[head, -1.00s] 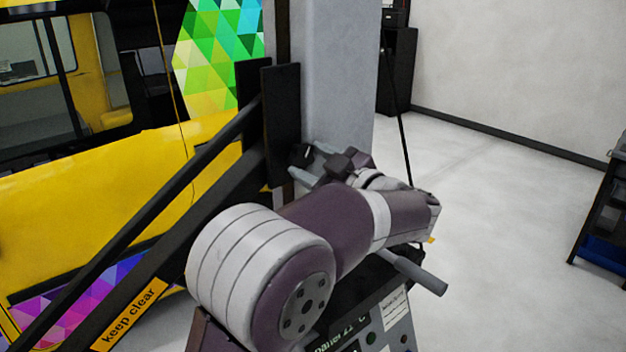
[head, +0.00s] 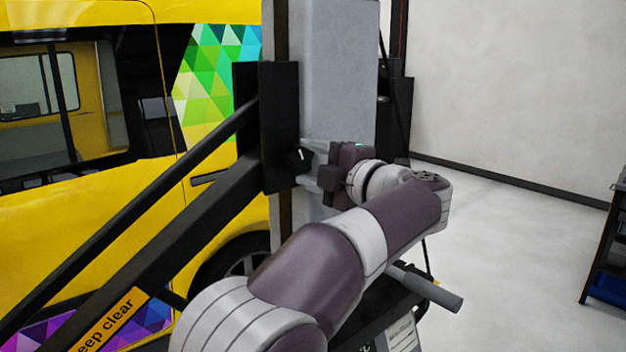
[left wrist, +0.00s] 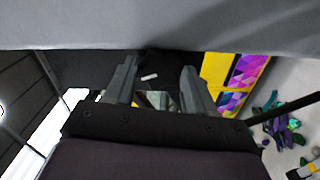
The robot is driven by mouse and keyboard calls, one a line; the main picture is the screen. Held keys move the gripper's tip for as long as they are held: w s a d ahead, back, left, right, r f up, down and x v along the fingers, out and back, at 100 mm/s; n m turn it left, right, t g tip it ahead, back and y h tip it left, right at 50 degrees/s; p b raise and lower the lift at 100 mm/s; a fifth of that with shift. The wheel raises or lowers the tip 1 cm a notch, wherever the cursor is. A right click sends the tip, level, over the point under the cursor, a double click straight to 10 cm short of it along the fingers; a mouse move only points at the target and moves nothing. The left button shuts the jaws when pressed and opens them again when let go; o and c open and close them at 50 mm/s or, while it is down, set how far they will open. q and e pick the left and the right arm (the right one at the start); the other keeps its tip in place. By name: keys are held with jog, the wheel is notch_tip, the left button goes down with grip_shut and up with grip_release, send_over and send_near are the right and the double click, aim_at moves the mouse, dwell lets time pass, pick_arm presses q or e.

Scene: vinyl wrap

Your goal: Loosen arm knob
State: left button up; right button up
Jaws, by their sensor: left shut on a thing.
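The arm knob (head: 297,157) is black with a white mark. It sits on the black bracket at the side of the grey column. My left gripper (head: 304,163) reaches it from the right, with one grey finger above and one below, and is shut on it. In the left wrist view the dark knob (left wrist: 152,70) with its white mark shows between the two fingers (left wrist: 160,72). The fingers hide part of the knob's sides. My right gripper is out of view.
The grey column (head: 335,85) stands behind the knob. A black sloping arm (head: 190,220) with a "keep clear" label runs down left from the bracket. A yellow van (head: 215,150) is close behind. A control panel (head: 400,335) is below my forearm. Open floor lies right.

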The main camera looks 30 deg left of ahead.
pick_arm(q)
jog(key=shift+n+b, duration=0.65)
jog(key=shift+n, duration=0.25)
jog(key=o, duration=1)
jog(key=shift+o, duration=0.2)
jog(key=v, duration=1.2)
jog(key=shift+s+d+b, duration=0.15)
jog(key=shift+d+b, duration=0.2)
jog(key=shift+b, duration=0.1)
